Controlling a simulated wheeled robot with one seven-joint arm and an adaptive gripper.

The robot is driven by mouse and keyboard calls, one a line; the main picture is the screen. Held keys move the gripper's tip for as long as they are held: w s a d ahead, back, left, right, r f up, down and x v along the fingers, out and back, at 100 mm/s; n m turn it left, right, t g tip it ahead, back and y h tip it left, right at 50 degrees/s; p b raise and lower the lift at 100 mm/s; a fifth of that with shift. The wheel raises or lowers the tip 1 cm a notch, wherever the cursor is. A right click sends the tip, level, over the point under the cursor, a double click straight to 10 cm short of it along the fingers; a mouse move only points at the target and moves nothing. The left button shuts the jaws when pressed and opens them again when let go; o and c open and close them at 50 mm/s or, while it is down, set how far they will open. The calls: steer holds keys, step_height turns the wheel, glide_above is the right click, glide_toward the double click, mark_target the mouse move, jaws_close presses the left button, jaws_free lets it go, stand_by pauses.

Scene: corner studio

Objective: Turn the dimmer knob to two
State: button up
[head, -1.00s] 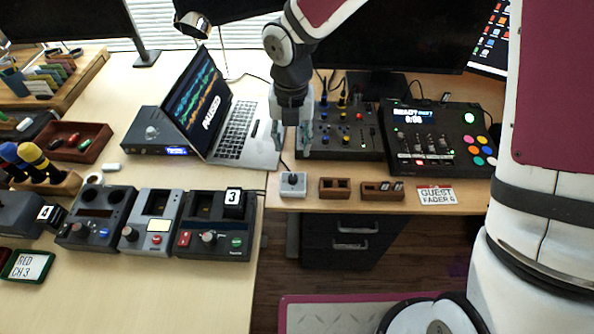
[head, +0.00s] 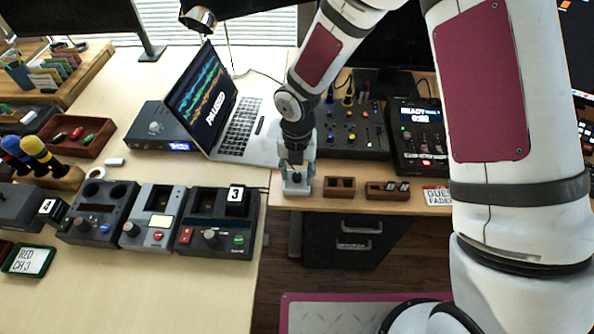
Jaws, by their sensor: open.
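The dimmer is a small light grey box (head: 297,190) near the front edge of the right desk. Its dark knob (head: 297,177) is on top, partly hidden by my gripper. My gripper (head: 298,174) points down over the box, open, with one finger at each side of the knob. I cannot tell whether the fingers touch the knob. The scale marks and the knob's setting are too small to read.
A small brown wooden holder (head: 339,187) and a longer one (head: 387,190) stand just right of the dimmer. The laptop (head: 238,128) is behind left, and a mixer panel (head: 352,140) is behind right. The desk's front edge is close.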

jaws_close()
